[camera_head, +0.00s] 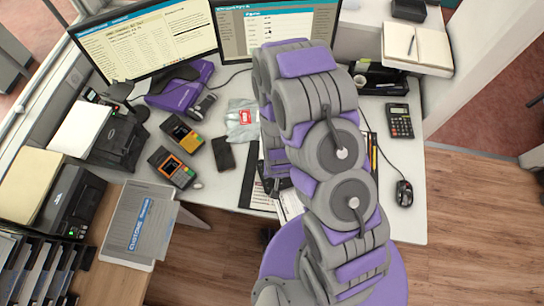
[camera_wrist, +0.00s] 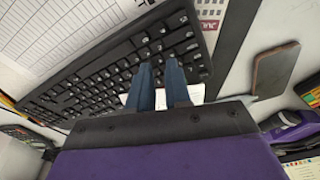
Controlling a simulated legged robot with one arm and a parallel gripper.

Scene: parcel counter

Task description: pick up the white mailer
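A whitish plastic mailer (camera_head: 240,132) with a red label lies flat on the desk in the head view, just left of my arm. Its right side is close to or partly behind the arm. My gripper is mostly hidden under my arm in the head view. In the wrist view my gripper (camera_wrist: 159,66) shows two dark blue fingers with a narrow gap between them and nothing held. The fingers point over a black keyboard (camera_wrist: 100,83). I cannot clearly pick out the mailer in the wrist view.
A dark phone (camera_head: 223,153), card terminals (camera_head: 182,132) and a purple box (camera_head: 182,92) lie left of the arm. Two monitors (camera_head: 150,40) stand behind. A calculator (camera_head: 399,121) and mouse (camera_head: 404,193) are on the right. The phone also shows in the wrist view (camera_wrist: 273,70).

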